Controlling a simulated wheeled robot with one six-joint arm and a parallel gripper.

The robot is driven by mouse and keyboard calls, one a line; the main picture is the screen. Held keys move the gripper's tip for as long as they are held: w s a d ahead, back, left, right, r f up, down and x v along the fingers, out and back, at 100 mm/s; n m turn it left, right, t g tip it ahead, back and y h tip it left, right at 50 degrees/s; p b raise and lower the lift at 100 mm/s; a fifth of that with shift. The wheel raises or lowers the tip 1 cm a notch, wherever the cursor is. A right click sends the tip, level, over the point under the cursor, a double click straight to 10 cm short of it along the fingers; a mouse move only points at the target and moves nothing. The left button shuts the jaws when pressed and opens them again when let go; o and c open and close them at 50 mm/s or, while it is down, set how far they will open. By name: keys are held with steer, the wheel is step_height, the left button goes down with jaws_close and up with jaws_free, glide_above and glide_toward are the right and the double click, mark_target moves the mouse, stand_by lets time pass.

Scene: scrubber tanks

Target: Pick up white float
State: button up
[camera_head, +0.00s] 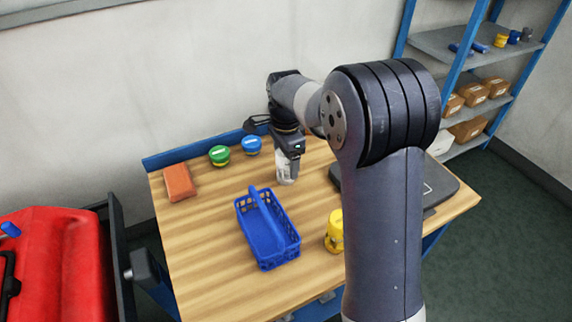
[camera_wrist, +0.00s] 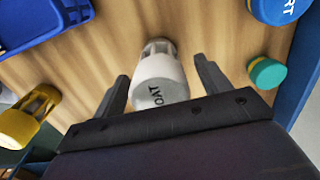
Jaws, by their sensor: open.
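The white float (camera_head: 285,174) stands on the wooden table, right below my gripper in the head view. In the wrist view the white float (camera_wrist: 159,80) has a pale cap with dark lettering that ends in "OAT" and a cage-like lower part. My gripper (camera_wrist: 163,75) is open, with one finger on each side of the float. Gaps show between the float and both fingers in the wrist view. In the head view my gripper (camera_head: 287,158) points down over the float and hides its top.
A blue basket (camera_head: 262,250) stands in front of the float, with a yellow float (camera_head: 334,232) to its right. Green (camera_head: 219,156) and blue (camera_head: 252,145) items and an orange block (camera_head: 180,183) are near the back edge. A dark flat device (camera_head: 436,186) lies right, partly behind my arm.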

steer(key=shift+f, duration=0.95)
steer(key=c, duration=1.1)
